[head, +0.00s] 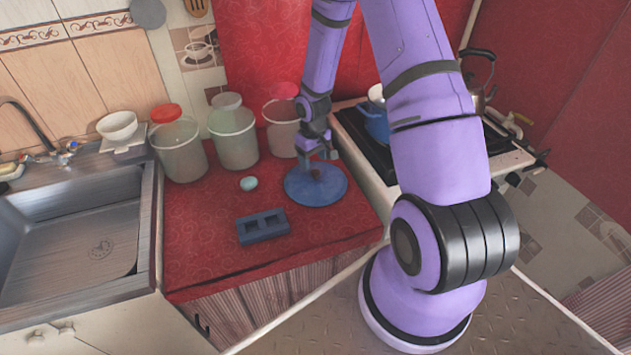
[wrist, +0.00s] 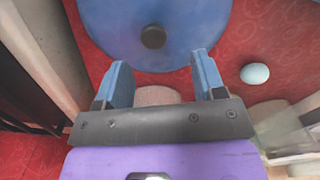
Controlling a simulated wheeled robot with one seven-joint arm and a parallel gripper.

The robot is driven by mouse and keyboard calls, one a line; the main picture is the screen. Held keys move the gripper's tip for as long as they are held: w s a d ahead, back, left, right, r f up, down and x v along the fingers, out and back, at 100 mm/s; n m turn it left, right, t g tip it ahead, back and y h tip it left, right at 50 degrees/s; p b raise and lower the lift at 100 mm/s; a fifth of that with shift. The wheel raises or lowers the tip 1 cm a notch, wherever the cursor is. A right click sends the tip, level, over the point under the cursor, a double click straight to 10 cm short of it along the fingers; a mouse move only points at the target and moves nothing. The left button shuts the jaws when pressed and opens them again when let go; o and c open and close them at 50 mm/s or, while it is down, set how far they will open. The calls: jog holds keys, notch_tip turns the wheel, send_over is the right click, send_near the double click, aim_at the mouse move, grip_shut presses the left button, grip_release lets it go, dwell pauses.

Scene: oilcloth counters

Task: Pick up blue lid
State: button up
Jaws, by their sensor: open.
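The blue lid (head: 316,191) is a flat round disc lying on the red counter in the head view. In the wrist view the lid (wrist: 190,32) fills the top middle, with a dark round knob (wrist: 153,37) at its centre. My gripper (head: 318,162) is over the far part of the lid in the head view. In the wrist view my gripper (wrist: 160,75) has its two blue fingers spread apart, with nothing between them. The knob lies just beyond the fingertips in that view, roughly between their lines. I cannot tell the height of the fingers above the lid.
Several canisters, one a clear canister (head: 233,137), stand behind. The stove (head: 372,148) with a blue pot (head: 377,122) is right; the sink (head: 75,235) is left.

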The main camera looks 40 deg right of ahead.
aim_at(316, 172)
jog(key=shift+s+d+f, duration=0.1)
jog(key=shift+d+f, duration=0.1)
jog(key=shift+f, duration=1.3)
jog(key=shift+s+d+f, duration=0.1)
jog(key=shift+d+f, duration=0.05)
jog(key=shift+f, duration=1.3)
jog(key=c, duration=1.1)
